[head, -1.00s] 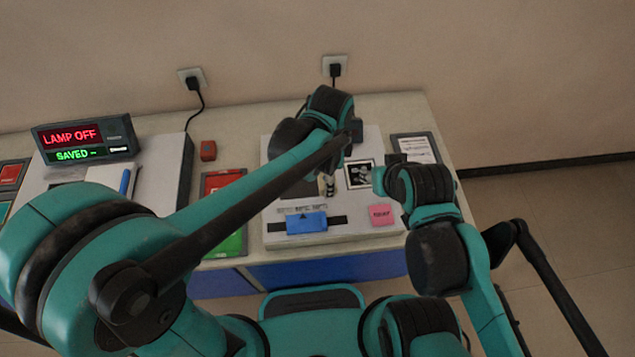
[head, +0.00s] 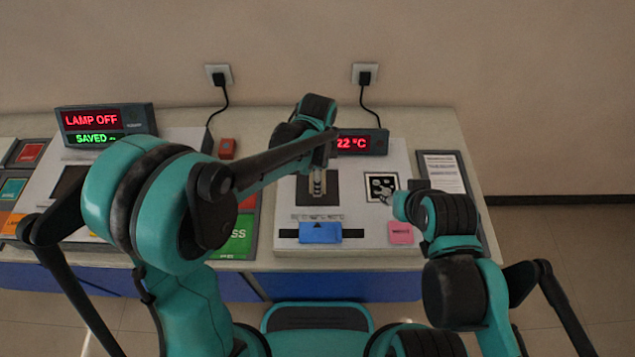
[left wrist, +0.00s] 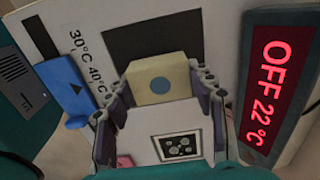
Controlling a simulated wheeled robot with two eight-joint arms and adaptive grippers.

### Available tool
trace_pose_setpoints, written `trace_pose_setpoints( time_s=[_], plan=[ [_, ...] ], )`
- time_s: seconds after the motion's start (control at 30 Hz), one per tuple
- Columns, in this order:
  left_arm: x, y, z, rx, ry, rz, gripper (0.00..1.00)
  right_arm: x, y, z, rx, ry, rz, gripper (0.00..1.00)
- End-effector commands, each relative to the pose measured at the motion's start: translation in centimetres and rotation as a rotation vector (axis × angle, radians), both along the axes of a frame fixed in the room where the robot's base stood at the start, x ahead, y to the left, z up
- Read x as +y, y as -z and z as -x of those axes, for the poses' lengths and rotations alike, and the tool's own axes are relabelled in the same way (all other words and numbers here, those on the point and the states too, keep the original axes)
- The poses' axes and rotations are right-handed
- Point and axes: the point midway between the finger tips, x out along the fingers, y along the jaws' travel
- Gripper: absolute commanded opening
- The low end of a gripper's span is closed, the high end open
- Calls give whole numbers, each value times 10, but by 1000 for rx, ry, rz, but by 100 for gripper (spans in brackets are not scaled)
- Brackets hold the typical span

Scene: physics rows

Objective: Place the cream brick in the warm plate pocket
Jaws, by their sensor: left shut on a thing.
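The cream brick (left wrist: 160,84), with a blue dot on its face, sits between the fingers of my left gripper (left wrist: 157,100) in the left wrist view. The gripper is shut on it. The dark square plate pocket (left wrist: 140,35) lies just beyond the brick there; I cannot tell the height between them. In the head view my left gripper (head: 318,184) points down over the dark pocket (head: 304,196) on the white warmer (head: 352,222). The brick is not clear in that view. My right arm stands over the warmer's right side; its fingers are hidden.
The display (left wrist: 268,85) reads OFF 22 °C and stands behind the warmer. A blue slider (head: 320,233), a pink block (head: 400,232) and a printed marker (head: 381,187) are on the warmer's top. A lamp display (head: 105,122) stands at left.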

Motion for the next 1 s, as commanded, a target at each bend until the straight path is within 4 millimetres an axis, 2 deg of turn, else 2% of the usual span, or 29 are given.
trace_pose_setpoints(
  time_s=[0.03,0.1,0.47,0.5,0.57,0.87,1.0],
  plan=[
    [0,12,0,0,0,0,20,0,8,0,0,0,0,40],
    [0,19,0,0,0,0,20,0,10,0,0,0,0,40],
    [0,22,0,0,0,0,20,0,12,0,0,0,0,40],
    [0,22,0,0,0,0,57,0,12,0,0,0,0,40],
    [0,21,0,0,0,0,73,0,11,0,0,0,0,40],
    [0,21,0,0,0,0,75,0,11,0,0,0,0,40],
    [0,12,0,0,0,0,75,0,5,0,0,0,0,40]
  ],
)
